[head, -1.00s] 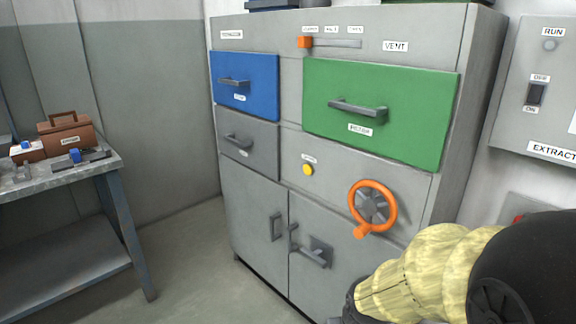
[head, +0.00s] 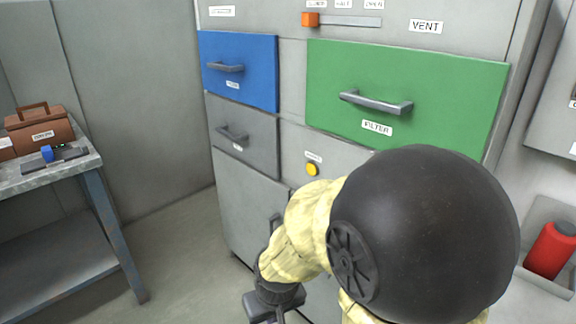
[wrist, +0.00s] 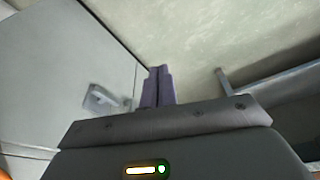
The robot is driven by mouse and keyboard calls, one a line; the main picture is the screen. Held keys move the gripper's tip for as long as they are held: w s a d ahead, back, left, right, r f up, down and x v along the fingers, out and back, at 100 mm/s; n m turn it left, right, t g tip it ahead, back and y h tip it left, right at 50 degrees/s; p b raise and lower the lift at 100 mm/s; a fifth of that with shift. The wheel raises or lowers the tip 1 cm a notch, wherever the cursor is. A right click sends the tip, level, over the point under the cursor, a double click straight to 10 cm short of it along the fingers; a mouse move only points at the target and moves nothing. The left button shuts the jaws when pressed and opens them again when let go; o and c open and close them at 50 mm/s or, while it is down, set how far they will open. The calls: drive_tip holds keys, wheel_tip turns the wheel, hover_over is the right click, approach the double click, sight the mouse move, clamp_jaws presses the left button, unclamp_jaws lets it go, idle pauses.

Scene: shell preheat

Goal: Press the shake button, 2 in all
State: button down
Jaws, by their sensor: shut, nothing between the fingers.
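A round yellow button (head: 312,170) sits on the grey cabinet front, below and left of the green filter drawer. A small label above it is too small to read for certain. My gripper (head: 262,310) is low at the bottom edge of the head view, below the button and apart from it. In the wrist view my gripper's two fingers (wrist: 158,85) are together with nothing between them. They point past the lower cabinet door toward the floor. The button does not show in the wrist view.
The cabinet has a blue drawer (head: 240,72), a grey drawer (head: 240,135), the green drawer (head: 405,95) and an orange vent slider (head: 311,20). A bench (head: 85,172) with a brown case (head: 42,130) stands left. A red cylinder (head: 551,250) is at right. Floor between bench and cabinet is clear.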

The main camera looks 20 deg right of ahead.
sight(312, 169)
drive_tip(key=w+d+r+m+t+h+p, duration=0.2)
drive_tip(key=w+d+r+m+t+p, duration=0.2)
drive_tip(key=w, duration=0.4)
drive_tip(key=w+d+r+m+t+h+p, duration=0.2)
drive_tip(key=w+d+r+m+t+p, duration=0.2)
drive_tip(key=w+p, duration=0.3)
drive_tip(key=w+d+r+m+t+h+p, duration=0.3)
drive_tip(key=w+d+r+m+t+p, duration=0.1)
drive_tip(key=w, duration=0.5)
drive_tip(key=shift+d+r+p, duration=0.35)
drive_tip(key=shift+r+p, duration=0.3)
drive_tip(key=shift+p, duration=0.6)
drive_tip(key=shift+d, duration=0.1)
drive_tip(key=w+d+p, duration=0.1)
drive_tip(key=w+d, duration=0.2)
drive_tip(key=d, duration=0.5)
